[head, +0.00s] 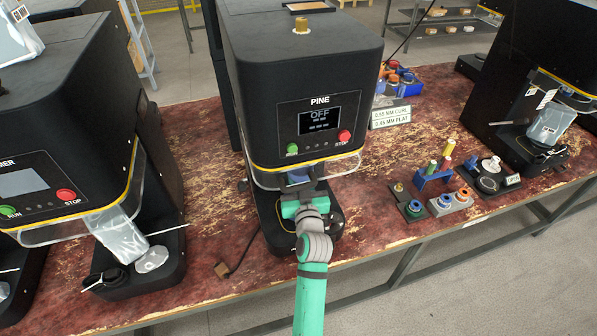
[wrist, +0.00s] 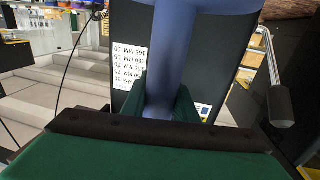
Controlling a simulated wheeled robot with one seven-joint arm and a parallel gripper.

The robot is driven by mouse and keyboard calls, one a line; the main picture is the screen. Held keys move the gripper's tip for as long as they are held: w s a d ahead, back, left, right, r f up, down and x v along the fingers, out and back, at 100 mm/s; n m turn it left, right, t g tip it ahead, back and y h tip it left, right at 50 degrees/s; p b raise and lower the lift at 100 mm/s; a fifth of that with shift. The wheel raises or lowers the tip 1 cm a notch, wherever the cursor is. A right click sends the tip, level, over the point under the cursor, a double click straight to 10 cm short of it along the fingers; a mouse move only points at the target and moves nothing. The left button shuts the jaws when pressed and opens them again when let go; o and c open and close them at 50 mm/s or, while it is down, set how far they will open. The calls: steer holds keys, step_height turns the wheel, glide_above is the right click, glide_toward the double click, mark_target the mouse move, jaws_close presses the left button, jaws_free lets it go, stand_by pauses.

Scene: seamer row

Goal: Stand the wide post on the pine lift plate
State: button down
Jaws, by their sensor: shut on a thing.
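The machine marked PINE (head: 300,85) stands in the middle of the bench in the head view, its screen reading OFF. My gripper (head: 303,207) is in its front opening, below the yellow-edged clear guard and above the black base (head: 268,232). The gripper is shut on a blue post, the wide post (wrist: 175,50), which fills the middle of the wrist view between the green fingers. A blue part of it shows behind the guard (head: 298,177). The pine lift plate is mostly hidden behind my gripper and wrist; I cannot tell whether the post touches it.
Another black machine (head: 60,130) stands at left and one more (head: 535,85) at right. Right of the pine machine are a blue rack (head: 433,180) with coloured posts, a grey ring block (head: 450,203) and a black holder (head: 408,203). A lever with a dark knob (wrist: 281,105) is close by.

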steer(key=shift+f, duration=0.4)
steer(key=c, duration=1.3)
jaws_free()
steer(key=shift+c, duration=0.2)
steer(key=s+d, duration=0.1)
steer(key=s, duration=0.9)
steer(key=shift+s+d, duration=0.35)
steer(key=s+f+m+h, duration=0.1)
steer(key=s+f, duration=0.3)
steer(key=s, duration=0.3)
steer(key=s+d+f+g+h, duration=0.1)
steer(key=s+f, duration=0.2)
steer(key=s, duration=0.3)
steer(key=s+f+m+h, duration=0.1)
steer(key=s+f, duration=0.3)
steer(key=s, duration=0.3)
steer(key=s+a+r, duration=0.1)
steer(key=s, duration=0.9)
steer(key=s+a+r+g, duration=0.1)
steer(key=s+r, duration=0.1)
steer(key=s, duration=0.9)
steer(key=shift+r, duration=0.25)
